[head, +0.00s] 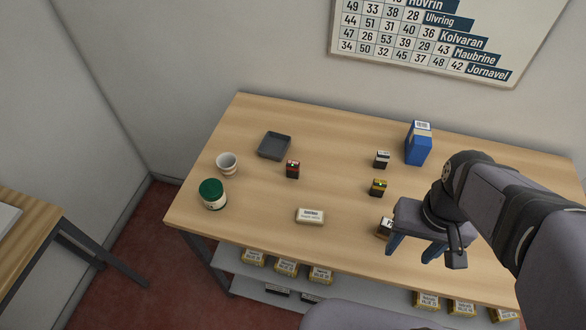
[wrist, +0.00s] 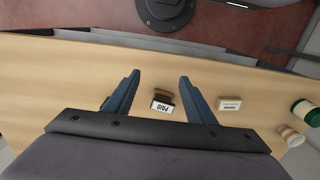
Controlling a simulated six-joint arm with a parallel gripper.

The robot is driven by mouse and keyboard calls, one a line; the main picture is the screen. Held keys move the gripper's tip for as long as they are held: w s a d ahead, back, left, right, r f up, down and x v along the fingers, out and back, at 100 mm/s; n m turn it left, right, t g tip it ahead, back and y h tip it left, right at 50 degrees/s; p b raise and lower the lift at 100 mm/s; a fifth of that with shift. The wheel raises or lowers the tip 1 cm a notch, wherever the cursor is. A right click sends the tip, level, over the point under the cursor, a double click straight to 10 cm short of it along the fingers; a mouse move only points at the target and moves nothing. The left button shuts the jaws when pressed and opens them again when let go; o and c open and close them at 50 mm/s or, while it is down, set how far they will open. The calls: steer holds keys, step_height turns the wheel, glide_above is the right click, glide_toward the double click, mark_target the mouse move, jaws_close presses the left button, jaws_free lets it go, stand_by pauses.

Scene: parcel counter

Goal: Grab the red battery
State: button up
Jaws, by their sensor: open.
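The red battery (head: 293,169) is a small block, dark with a red part, standing on the wooden table left of centre in the head view. I cannot make it out in the wrist view. My gripper (head: 415,249) is over the front right part of the table, well to the right of the red battery and apart from it. In the wrist view my gripper (wrist: 158,77) has its two blue fingers spread with nothing held. A dark stamp marked PAID (wrist: 162,105) shows between the fingers, below them; in the head view it is partly hidden by my gripper.
A yellow-and-dark block (head: 377,188) and a white-and-dark block (head: 381,159) stand right of the battery. A grey tray (head: 274,146), cup (head: 227,163) and green-lidded jar (head: 212,194) are left. A pale box (head: 310,216) lies in front. A blue carton (head: 418,143) stands behind.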

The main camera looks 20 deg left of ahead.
steer(key=w+d+f+n+t+h+b, duration=0.1)
steer(key=w+d+n+h+b, duration=0.5)
steer(key=n, duration=0.5)
steer(key=w+a+n+t+h+b, duration=0.2)
steer(key=w+a+n+t+h, duration=0.1)
steer(key=w+a+n+t, duration=0.45)
steer(key=n+t+y+b, duration=0.5)
steer(key=n+t+y, duration=0.5)
steer(key=n, duration=0.8)
glide_above(292, 168)
steer(key=s, duration=0.3)
steer(key=shift+f, duration=1.35)
steer(key=shift+g, duration=0.25)
steer(key=f, duration=0.7)
steer(key=shift+w+d+p, duration=0.1)
steer(key=shift+w+p, duration=0.2)
steer(key=shift+p, duration=0.05)
steer(key=shift+w+r, duration=0.15)
steer(key=shift+w, duration=0.45)
steer(key=shift+w+p, duration=0.9)
steer(key=shift+w, duration=2.2)
steer(key=c, duration=1.2)
